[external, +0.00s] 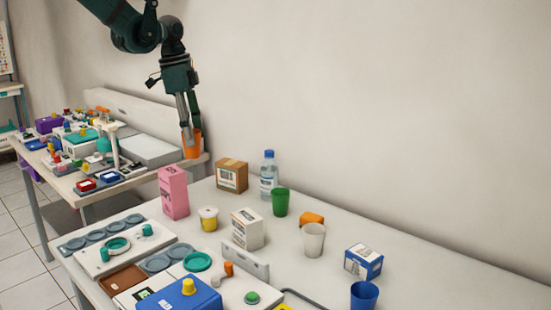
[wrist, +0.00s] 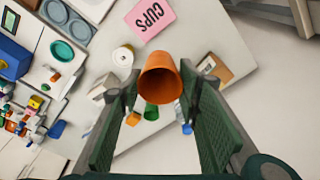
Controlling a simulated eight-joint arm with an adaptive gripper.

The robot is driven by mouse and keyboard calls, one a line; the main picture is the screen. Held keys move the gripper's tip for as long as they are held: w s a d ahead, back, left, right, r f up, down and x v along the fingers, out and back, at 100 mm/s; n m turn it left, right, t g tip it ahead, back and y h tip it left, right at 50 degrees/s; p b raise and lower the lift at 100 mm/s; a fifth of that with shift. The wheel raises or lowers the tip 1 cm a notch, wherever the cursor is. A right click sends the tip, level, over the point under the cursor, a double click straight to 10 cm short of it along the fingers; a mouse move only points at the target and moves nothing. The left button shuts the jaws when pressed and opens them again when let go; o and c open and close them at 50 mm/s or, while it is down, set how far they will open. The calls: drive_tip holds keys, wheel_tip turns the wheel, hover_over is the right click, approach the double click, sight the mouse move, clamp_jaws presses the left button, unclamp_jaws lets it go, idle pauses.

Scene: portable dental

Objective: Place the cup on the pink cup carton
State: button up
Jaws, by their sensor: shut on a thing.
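My gripper (external: 189,125) is shut on an orange cup (external: 192,146) and holds it in the air, above and behind the pink carton. In the wrist view the orange cup (wrist: 160,84) sits between the two fingers (wrist: 158,100). The pink cup carton (external: 173,192) stands upright on the near table, left of the brown box. In the wrist view the pink carton (wrist: 151,18) lies beyond the held cup, with "CUPS" lettering on it. Its top looks bare.
A brown box (external: 232,175), water bottle (external: 269,175), green cup (external: 280,202), white cup (external: 314,239), blue cup (external: 364,295), white carton (external: 247,229) and yellow-white tub (external: 208,218) stand around the carton. Dental trays (external: 110,246) fill the left front. A second table stands behind.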

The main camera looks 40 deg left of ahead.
drive_tip(key=s+a+r+p, duration=0.3)
drive_tip(key=s+r, duration=0.3)
drive_tip(key=shift+a+r, duration=0.25)
drive_tip(key=shift+r, duration=0.15)
hover_over(171, 170)
drive_tip(key=shift+f, duration=2.95)
drive_tip(key=shift+f, duration=2.05)
drive_tip(key=shift+f, duration=0.15)
drive_tip(key=o, duration=0.7)
drive_tip(key=shift+c, duration=0.2)
